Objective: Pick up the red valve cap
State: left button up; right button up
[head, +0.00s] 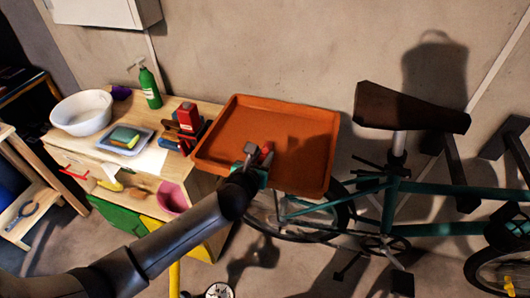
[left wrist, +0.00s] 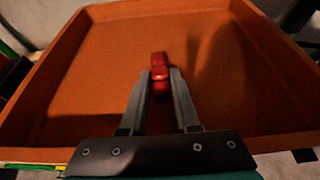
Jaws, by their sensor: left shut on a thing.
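The red valve cap (head: 267,149) is small and shiny and shows at my left gripper over the orange tray (head: 309,178). In the left wrist view the red valve cap (left wrist: 159,65) sits between the two fingertips, with its upper part standing out past them. My left gripper (head: 253,154) is shut on it; the fingers (left wrist: 160,84) point into the orange tray (left wrist: 100,50). I cannot tell whether the cap touches the tray floor. My right gripper is not in view.
A wooden cabinet (head: 205,185) stands left of the tray, with a white bowl (head: 82,112), a green spray bottle (head: 150,88), a sponge on a small tray (head: 126,138) and red items (head: 187,117) on top. A teal bicycle (head: 388,205) stands at right. The tray is otherwise clear.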

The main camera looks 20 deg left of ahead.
pick_arm(q)
grip_shut()
